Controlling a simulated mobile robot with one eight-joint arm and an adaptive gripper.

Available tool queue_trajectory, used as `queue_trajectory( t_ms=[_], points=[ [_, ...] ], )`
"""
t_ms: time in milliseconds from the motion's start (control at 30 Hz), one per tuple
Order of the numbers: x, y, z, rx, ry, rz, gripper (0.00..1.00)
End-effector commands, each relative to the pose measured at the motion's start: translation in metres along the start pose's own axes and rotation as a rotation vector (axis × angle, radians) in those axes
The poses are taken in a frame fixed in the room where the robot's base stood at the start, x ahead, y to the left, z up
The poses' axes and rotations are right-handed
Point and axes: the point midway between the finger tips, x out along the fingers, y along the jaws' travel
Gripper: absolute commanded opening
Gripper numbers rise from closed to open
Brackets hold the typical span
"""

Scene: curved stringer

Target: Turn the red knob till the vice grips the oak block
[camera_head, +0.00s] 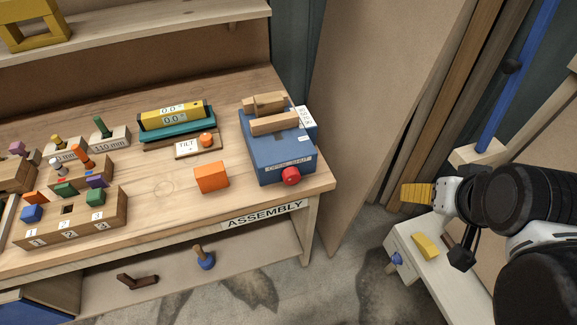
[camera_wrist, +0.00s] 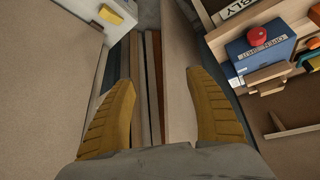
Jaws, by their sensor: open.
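The vice (camera_head: 280,155) is a blue box at the right end of the bench, with pale wooden pieces (camera_head: 274,124) on top. Which of these is the oak block, and whether it touches the jaws, I cannot tell. The red knob (camera_head: 291,176) is on the vice's front face, beside a label strip. In the wrist view the knob (camera_wrist: 257,37) and vice (camera_wrist: 270,62) show at the upper right. My gripper (camera_head: 417,193) has yellow ribbed fingers and is well to the right of the vice, off the bench. In the wrist view my gripper (camera_wrist: 163,82) is open and empty.
An orange block (camera_head: 211,177) lies left of the vice, and a tilt plate (camera_head: 199,147) is behind it. A numbered wooden rack (camera_head: 75,222) stands at left. A tan panel (camera_head: 375,100) rises between bench and arm. A white cabinet (camera_head: 408,247) is below my gripper.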

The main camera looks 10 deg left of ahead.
Motion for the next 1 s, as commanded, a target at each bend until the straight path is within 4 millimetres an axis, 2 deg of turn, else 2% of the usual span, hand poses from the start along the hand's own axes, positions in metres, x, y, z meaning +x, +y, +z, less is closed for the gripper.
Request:
queue_trajectory(
  t_ms=[167, 300, 400, 533, 600, 700, 867, 1000],
  points=[
    [0.030, -0.059, -0.029, -0.109, -0.061, -0.102, 0.64],
    [0.065, -0.128, -0.045, -0.221, -0.128, -0.198, 0.64],
    [0.088, -0.176, -0.045, -0.295, -0.171, -0.256, 0.64],
    [0.112, -0.224, -0.040, -0.364, -0.212, -0.308, 0.64],
    [0.119, -0.240, -0.036, -0.388, -0.228, -0.324, 0.64],
    [0.126, -0.253, -0.032, -0.405, -0.238, -0.337, 0.64],
    [0.142, -0.259, -0.026, -0.409, -0.241, -0.339, 0.64],
    [0.168, -0.266, -0.017, -0.409, -0.240, -0.339, 0.64]
  ],
)
